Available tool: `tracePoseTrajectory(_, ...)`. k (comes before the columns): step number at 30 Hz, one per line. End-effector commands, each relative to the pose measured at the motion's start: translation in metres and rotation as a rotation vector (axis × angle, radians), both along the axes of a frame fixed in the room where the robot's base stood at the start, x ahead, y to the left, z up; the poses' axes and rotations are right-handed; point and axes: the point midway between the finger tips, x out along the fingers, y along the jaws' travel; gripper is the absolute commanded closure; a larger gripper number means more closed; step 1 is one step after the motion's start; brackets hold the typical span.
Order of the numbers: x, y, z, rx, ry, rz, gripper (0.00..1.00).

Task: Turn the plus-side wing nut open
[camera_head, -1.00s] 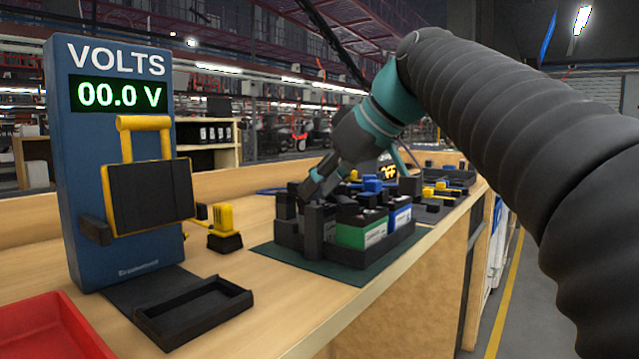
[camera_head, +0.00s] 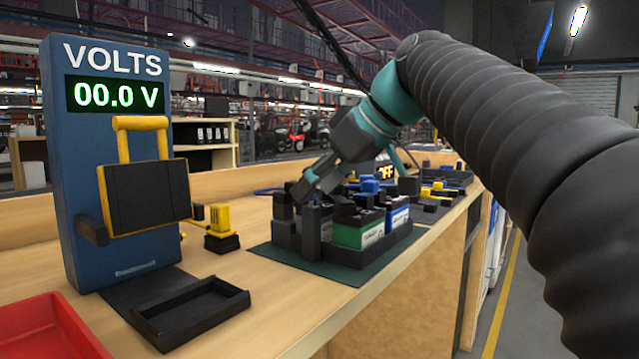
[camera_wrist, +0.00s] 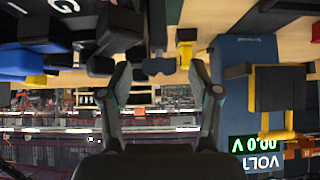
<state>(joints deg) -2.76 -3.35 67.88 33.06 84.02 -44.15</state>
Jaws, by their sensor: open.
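The black battery tray (camera_head: 349,256) stands on a dark green mat (camera_head: 283,262) on the bench. It holds a green battery (camera_head: 357,236) and a blue battery (camera_head: 397,217), with black blocks around them. My gripper (camera_head: 303,192) is over the left end of the tray, tilted down to the left. In the upside-down wrist view my gripper (camera_wrist: 160,70) has its two fingers wide apart, with dark block shapes beyond them. Nothing is clearly held. I cannot make out the plus-side wing nut for certain in either view.
A blue voltmeter stand (camera_head: 120,255) reading 00.0 V stands at left. A yellow-and-black part (camera_head: 220,222) sits between it and the tray. An empty black tray (camera_head: 190,312) and a red bin (camera_head: 45,330) lie in front.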

Motion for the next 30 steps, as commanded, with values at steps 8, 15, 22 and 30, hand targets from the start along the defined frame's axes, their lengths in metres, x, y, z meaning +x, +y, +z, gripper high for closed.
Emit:
tracePoseTrajectory(8, -0.008, -0.012, 0.015, 0.000, -0.003, -0.004, 0.38)
tracePoseTrajectory(15, -0.028, -0.040, 0.049, -0.001, -0.004, -0.005, 0.38)
tracePoseTrajectory(22, -0.044, -0.060, 0.075, 0.001, -0.002, -0.004, 0.38)
tracePoseTrajectory(30, -0.051, -0.067, 0.084, 0.000, 0.001, 0.001, 0.38)
